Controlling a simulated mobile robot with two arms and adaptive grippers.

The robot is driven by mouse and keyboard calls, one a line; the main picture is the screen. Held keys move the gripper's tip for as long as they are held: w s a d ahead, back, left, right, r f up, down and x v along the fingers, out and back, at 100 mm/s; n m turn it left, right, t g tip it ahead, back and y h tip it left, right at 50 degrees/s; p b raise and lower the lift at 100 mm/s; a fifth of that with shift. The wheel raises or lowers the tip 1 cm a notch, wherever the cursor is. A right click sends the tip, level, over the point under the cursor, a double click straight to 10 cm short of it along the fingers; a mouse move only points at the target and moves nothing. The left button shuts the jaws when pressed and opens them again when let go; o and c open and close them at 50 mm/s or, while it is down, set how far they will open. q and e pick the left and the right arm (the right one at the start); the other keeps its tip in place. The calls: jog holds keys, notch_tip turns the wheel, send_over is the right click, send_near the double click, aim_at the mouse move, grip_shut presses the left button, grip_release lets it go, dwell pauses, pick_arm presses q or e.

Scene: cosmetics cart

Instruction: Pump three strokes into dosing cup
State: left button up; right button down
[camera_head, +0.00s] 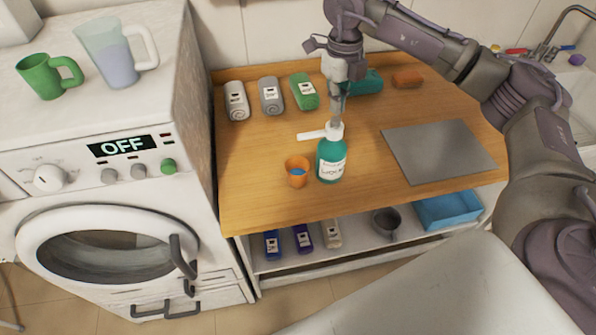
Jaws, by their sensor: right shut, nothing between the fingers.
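A teal pump bottle (331,160) with a white label and a white pump head stands upright on the wooden top of the cart. Its white spout (312,135) points left, toward the side where the dosing cup is. The orange dosing cup (297,172) stands left of the bottle, with some blue in it. My right gripper (336,119) is shut and points down right over the pump head. I cannot tell whether its fingertips touch the pump head. My left gripper is not in view.
A grey plate (438,151) lies right of the bottle. A washing machine (100,190) stands left. The lower shelf holds a blue tray (448,210).

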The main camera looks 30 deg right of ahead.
notch_tip(320, 180, up, 6)
jog(key=p, duration=0.4)
dwell(0.3)
dwell(0.3)
